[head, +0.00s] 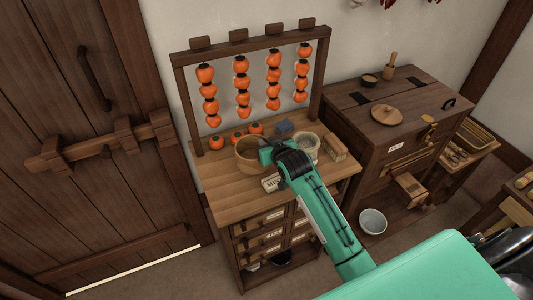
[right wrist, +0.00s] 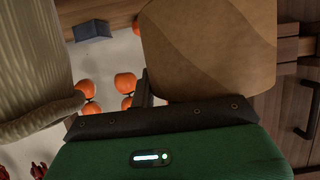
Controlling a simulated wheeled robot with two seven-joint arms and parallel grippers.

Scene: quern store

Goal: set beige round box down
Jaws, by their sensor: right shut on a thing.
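The other finger is hidden. I cannot tell whether the box's bottom touches the counter. My left gripper is not in view.
A pale ribbed container (head: 308,148) stands just right of my gripper. A blue block (head: 284,127) and loose persimmons (head: 217,143) lie behind. A rack with strung persimmons (head: 242,82) stands at the back. The counter's front left is clear.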

